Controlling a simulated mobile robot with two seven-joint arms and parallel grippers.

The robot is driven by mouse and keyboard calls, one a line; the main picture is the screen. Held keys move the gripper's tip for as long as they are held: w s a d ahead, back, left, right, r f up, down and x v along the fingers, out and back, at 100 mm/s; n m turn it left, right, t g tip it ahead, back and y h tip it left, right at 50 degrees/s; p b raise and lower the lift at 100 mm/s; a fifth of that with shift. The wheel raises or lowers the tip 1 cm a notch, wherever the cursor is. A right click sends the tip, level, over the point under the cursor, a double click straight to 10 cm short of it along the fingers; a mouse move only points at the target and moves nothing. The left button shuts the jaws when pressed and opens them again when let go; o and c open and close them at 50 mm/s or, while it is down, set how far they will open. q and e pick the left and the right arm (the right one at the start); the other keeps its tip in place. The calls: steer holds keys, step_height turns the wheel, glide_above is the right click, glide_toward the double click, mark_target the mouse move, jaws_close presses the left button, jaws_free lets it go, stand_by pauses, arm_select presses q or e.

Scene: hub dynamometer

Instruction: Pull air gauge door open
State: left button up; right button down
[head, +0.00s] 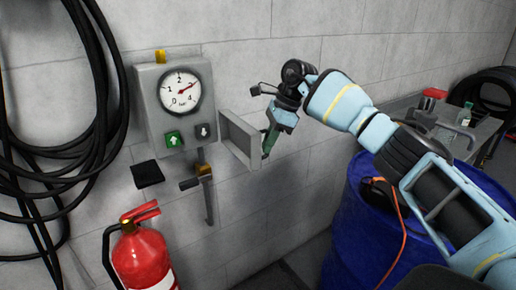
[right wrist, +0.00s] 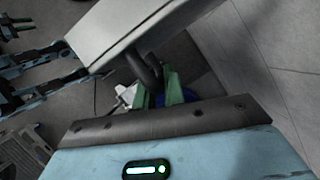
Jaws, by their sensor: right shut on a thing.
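The air gauge box (head: 155,115) hangs on the wall at left in the head view, with a round dial (head: 180,92) and green and dark buttons. The grey air gauge door (head: 240,138) stands to its right, angled out from the wall, its recessed inner side facing the box. The door also shows as a pale panel at the top of the right wrist view (right wrist: 135,30). My right gripper (head: 268,142) is at the door's outer side. Its green fingers (right wrist: 160,92) are shut on the dark door handle (right wrist: 145,70). My left gripper is not clearly seen.
A red fire extinguisher (head: 140,255) stands below the box. Black hoses (head: 95,75) hang at left. A lever and pipe (head: 205,185) are below the box. A blue drum (head: 355,230) stands under my right arm. A bench (head: 465,130) with small items is at right.

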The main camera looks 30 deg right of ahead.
steer(key=shift+w+d, duration=0.3)
steer(key=shift+d, duration=0.4)
steer(key=c, duration=1.5)
jaws_free()
steer(key=shift+w+a, duration=0.1)
steer(key=shift+w, duration=0.05)
steer(key=v, duration=0.8)
steer(key=shift+b, duration=0.4)
